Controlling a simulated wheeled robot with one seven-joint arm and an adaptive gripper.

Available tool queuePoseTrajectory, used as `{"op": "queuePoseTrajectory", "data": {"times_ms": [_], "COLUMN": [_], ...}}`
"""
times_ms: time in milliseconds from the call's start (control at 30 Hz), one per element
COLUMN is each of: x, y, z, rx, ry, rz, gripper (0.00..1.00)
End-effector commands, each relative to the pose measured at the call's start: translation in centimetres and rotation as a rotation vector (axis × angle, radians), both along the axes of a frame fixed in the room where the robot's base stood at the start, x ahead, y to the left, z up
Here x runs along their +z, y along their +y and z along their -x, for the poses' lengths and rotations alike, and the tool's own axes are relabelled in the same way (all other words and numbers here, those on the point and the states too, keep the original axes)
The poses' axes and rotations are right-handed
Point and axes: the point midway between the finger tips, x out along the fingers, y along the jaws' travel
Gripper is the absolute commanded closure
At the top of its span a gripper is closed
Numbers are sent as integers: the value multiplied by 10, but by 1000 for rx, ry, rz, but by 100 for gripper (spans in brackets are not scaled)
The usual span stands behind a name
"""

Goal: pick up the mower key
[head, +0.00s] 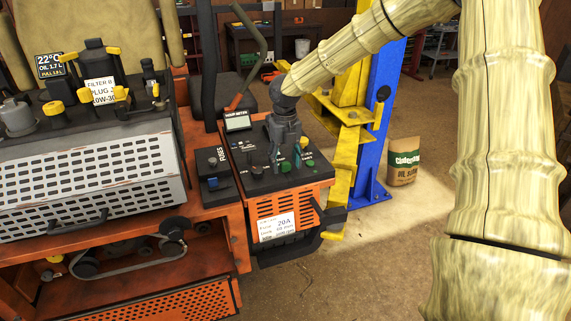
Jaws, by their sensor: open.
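My gripper (286,156) is dark grey and points down over the mower's black control panel (244,158), with its fingers apart. The fingertips are low over the panel, among its knobs and buttons; I cannot tell whether they touch anything. I cannot clearly make out the mower key; the gripper hides part of the panel. Green knobs (309,163) show beside the fingers on the right. A small display (237,122) stands at the panel's back left.
The orange mower's perforated engine guard (90,170) is at left, beside a fuse box (213,183). A black lever (247,35) rises behind the panel. A yellow and blue lift post (384,110) stands close at right. A paper sack (403,165) and open floor lie beyond.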

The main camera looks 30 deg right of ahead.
Motion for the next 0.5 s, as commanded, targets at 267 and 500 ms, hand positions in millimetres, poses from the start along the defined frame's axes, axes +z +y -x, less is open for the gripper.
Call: {"op": "queuePoseTrajectory", "data": {"times_ms": [267,500], "x": [-13,-13], "y": [0,0], "z": [1,1], "rx": [0,0], "ry": [1,0], "rz": [0,0], "gripper": [45,59]}}
